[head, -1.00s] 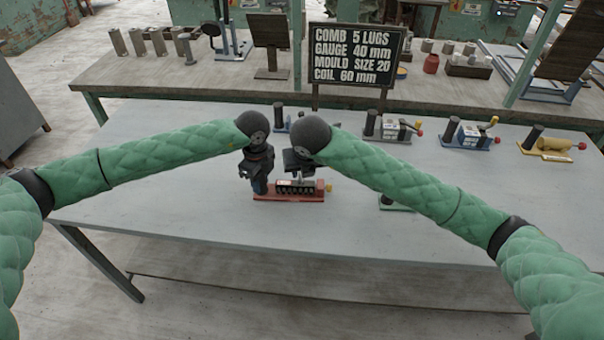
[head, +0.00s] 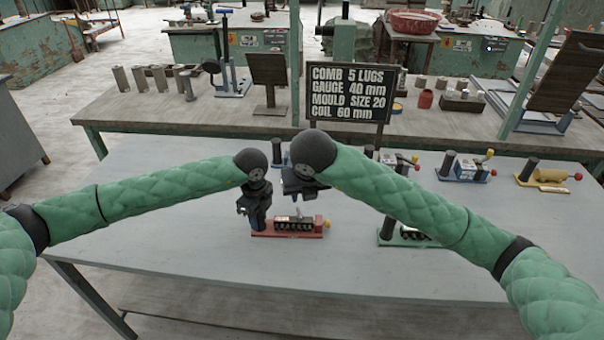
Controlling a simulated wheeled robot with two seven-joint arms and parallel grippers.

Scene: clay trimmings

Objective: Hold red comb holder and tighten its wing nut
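The red comb holder (head: 268,235) lies on the grey table in the middle of the head view. It carries a dark comb with pale lugs (head: 295,225) and a yellow knob (head: 327,223) at its right end. A small upright part, seemingly the wing nut (head: 299,212), stands on top of the comb. My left gripper (head: 248,212) is at the holder's left end and looks shut around its dark post, which it mostly hides. My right gripper (head: 297,192) hangs above the comb, apart from it; its fingers are too dark and small to read.
A green holder (head: 388,236) stands to the right, partly behind my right arm. Blue (head: 465,168) and yellow (head: 550,178) holders stand further back right. A black sign (head: 350,92) stands behind on a bench. The table front (head: 230,270) is clear.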

